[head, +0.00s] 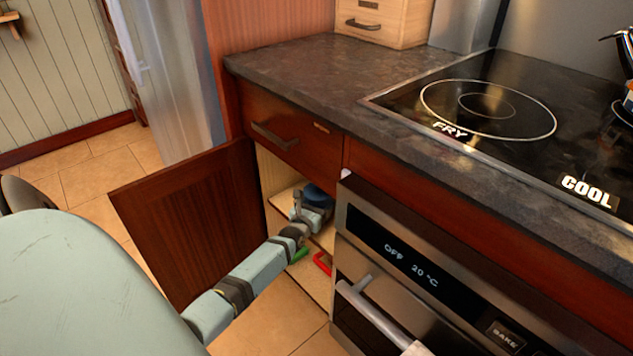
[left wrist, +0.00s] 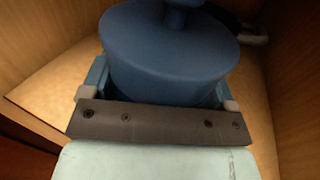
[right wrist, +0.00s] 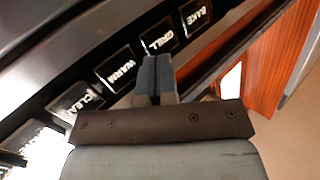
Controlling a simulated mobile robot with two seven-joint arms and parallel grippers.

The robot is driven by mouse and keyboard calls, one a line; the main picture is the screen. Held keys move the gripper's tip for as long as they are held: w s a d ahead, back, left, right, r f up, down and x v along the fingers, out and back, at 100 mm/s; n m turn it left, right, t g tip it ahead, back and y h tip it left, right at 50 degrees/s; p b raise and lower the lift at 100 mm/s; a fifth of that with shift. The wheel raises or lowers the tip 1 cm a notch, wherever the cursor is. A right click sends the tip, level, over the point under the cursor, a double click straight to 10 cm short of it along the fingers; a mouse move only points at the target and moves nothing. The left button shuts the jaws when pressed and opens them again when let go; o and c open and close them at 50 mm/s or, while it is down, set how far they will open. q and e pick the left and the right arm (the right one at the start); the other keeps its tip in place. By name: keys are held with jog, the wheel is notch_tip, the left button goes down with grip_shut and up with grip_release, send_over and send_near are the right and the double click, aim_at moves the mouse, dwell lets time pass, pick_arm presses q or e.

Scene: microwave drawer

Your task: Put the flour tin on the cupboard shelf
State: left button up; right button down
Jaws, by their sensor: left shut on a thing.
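The flour tin appears to be the blue, round, lidded tin (head: 319,193) inside the open cupboard; no label is visible. In the left wrist view the tin (left wrist: 170,55) fills the space between the fingers, its knobbed lid uppermost. My left gripper (head: 313,206) is shut on it, reaching in at the level of the cupboard shelf (head: 282,198). Pale shelf wood (left wrist: 62,88) shows around the tin. Whether its base touches the shelf is hidden. My right gripper (right wrist: 155,75) is shut and empty, near the oven's front buttons, outside the head view.
The cupboard door (head: 195,215) stands open to the left of my arm. A closed drawer (head: 285,135) is above the opening, and the oven (head: 420,270) is to its right. Red (head: 322,262) and green (head: 299,254) items lie in the lower compartment. A grey object (left wrist: 248,38) shows behind the tin.

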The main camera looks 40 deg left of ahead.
jog(key=shift+f, duration=0.2)
pick_arm(q)
jog(key=shift+f+b, duration=0.35)
jog(key=o, duration=0.9)
pick_arm(e)
jog(key=shift+s+f, duration=0.1)
jog(key=shift+f, duration=0.2)
pick_arm(q)
jog(key=shift+s, duration=0.15)
jog(key=p+v, duration=0.4)
jog(key=v, duration=0.9)
jog(key=shift+s+d, duration=0.15)
jog(key=shift+s, duration=0.1)
pick_arm(e)
notch_tip(320, 180, up, 6)
jog(key=t, duration=0.2)
jog(key=shift+d+r+m, duration=0.15)
jog(key=shift+d+m, duration=0.05)
jog(key=shift+m, duration=0.2)
